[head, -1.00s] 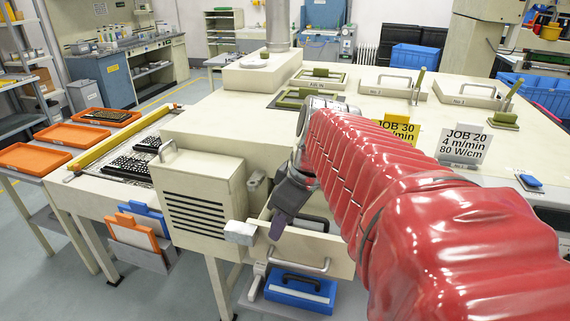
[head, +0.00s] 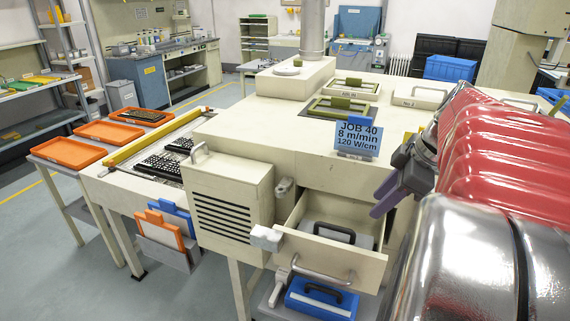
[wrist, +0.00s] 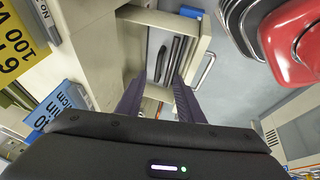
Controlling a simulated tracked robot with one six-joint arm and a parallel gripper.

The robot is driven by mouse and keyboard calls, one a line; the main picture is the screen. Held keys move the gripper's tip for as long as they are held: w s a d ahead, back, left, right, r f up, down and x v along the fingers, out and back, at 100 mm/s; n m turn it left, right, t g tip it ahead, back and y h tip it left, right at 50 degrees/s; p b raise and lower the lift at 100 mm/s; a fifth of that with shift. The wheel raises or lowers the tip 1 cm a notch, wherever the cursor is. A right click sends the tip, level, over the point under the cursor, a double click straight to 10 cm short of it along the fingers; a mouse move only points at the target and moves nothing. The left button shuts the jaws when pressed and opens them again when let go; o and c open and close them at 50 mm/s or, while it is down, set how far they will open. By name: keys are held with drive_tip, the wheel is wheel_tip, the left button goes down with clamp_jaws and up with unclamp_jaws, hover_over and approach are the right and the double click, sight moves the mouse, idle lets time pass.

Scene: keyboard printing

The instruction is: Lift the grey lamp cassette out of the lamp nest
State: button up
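The grey lamp cassette (head: 361,241) with a black arched handle lies inside an open cream drawer (head: 322,258), which looks like the lamp nest. My gripper (head: 378,211), with purple fingers, is above and to the right of the drawer in the head view. In the wrist view my gripper (wrist: 160,78) has its fingers apart with nothing held between them. The cassette (wrist: 166,58) and its dark handle show beyond the fingertips, inside the drawer (wrist: 196,55). The gap to the handle is hard to judge.
A blue cassette (head: 322,301) with a black handle sits on a shelf below the drawer. A vented cream box (head: 232,205) stands left of the drawer. A blue JOB 40 card (head: 357,138) stands on the machine top. Orange trays (head: 68,152) are at the far left.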

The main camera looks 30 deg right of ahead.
sight(350, 230)
drive_tip(key=shift+f, duration=0.1)
drive_tip(key=x, duration=1.3)
drive_tip(key=shift+w+a+f, duration=0.1)
drive_tip(key=shift+w+f, duration=0.15)
drive_tip(key=shift+c, duration=0.2)
clamp_jaws()
idle(0.8)
drive_tip(key=c, duration=0.7)
unclamp_jaws()
clamp_jaws()
